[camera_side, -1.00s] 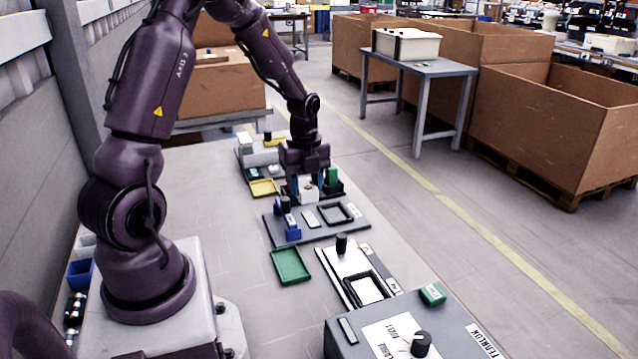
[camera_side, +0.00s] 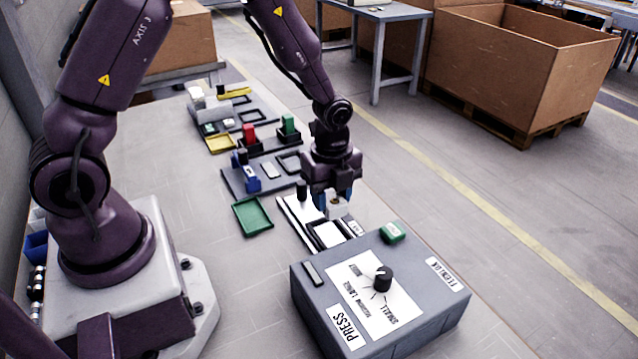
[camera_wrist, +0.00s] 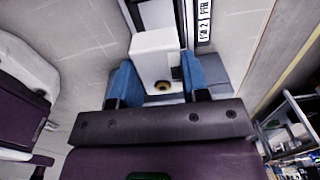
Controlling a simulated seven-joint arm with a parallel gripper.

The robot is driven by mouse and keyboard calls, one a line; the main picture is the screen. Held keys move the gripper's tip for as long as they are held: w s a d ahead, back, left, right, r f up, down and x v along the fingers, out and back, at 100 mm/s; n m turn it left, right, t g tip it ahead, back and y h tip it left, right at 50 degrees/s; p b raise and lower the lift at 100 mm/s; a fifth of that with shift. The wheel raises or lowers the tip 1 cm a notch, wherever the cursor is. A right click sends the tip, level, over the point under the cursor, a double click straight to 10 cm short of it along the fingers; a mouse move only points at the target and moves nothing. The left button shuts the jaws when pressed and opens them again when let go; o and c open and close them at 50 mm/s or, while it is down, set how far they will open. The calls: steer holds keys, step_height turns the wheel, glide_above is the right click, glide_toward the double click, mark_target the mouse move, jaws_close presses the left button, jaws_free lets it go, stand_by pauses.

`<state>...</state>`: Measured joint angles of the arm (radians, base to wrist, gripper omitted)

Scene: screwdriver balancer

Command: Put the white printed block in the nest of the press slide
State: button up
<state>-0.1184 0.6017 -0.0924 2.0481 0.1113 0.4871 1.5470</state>
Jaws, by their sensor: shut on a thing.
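My gripper (camera_side: 333,199) hangs fingers-down above the far right edge of the press slide (camera_side: 294,211). Its blue fingers are shut on the white printed block (camera_wrist: 153,45), one on each side, in the wrist view. In the side view the block shows only in part between the fingers. A brass-coloured round spot and a small dark patch show on the block. The slide is a pale plate with a black knob and a black square-framed nest (camera_side: 346,236) with a white floor. The nest looks empty and lies nearer the camera than the gripper.
Behind are a blue fixture (camera_side: 250,181), red and green blocks (camera_side: 289,125), and a yellow tray (camera_side: 219,143).

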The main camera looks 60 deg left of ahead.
mark_target(330, 234)
steer(key=shift+f, duration=3.3)
steer(key=o, duration=1)
steer(key=shift+o, duration=0.2)
step_height(330, 234, up, 13)
